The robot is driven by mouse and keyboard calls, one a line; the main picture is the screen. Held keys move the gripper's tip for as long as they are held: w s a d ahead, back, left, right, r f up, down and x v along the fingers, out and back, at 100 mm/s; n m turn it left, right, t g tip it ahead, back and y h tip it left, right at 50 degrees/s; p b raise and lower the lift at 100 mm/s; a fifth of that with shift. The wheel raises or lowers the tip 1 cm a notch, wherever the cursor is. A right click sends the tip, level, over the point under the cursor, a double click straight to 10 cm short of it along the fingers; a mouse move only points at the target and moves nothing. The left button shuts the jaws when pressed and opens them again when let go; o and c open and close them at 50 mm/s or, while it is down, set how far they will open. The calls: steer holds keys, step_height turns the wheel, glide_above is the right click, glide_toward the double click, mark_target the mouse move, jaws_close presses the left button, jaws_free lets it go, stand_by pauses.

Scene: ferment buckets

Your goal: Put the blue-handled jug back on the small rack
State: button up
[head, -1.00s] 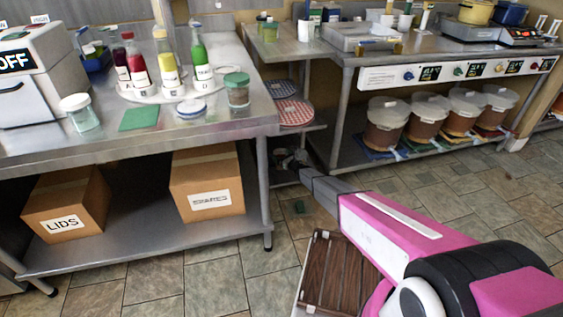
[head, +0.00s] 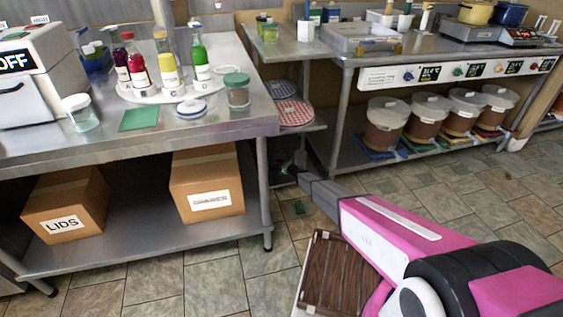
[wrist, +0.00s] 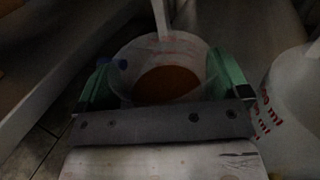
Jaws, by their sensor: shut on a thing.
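In the wrist view, a translucent round jug (wrist: 193,53) with red marks stands between the green fingers of my gripper (wrist: 162,72). Brown-orange stuff shows inside its rim. Small blue patches show at its left; I cannot tell whether they belong to its handle. My gripper is shut on this jug. In the head view, my arm reaches down to the dark floor area between the tables, and the gripper is too dark to make out.
A pale container (wrist: 292,95) with red ml marks stands close right of my gripper. The steel table (head: 150,150) is left, with boxes below. Lidded buckets (head: 386,122) stand on the right lower shelf. A brown slatted crate (head: 335,275) lies on the floor.

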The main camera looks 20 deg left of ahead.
steer(key=o, duration=0.9)
